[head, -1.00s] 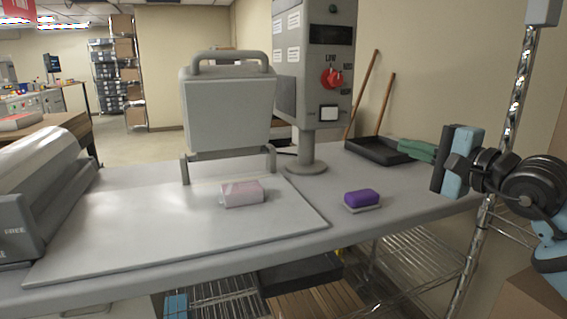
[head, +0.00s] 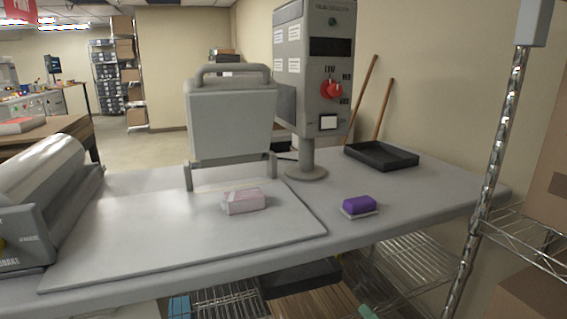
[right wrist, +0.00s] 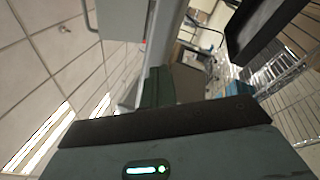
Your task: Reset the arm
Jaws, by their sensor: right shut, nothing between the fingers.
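My right gripper (right wrist: 157,88) shows in the right wrist view with its teal fingers together and nothing between them. In the head view only a small teal tip of it (head: 367,312) shows at the bottom edge, below the table front. The rest of the right arm is out of that view. My left gripper is in neither view.
The grey table (head: 420,205) holds a press with a control box (head: 316,70), a pink-white pack (head: 243,201), a purple block (head: 359,205) and a black tray (head: 381,156). A wire rack post (head: 487,160) stands at the right, a roller machine (head: 45,200) at the left.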

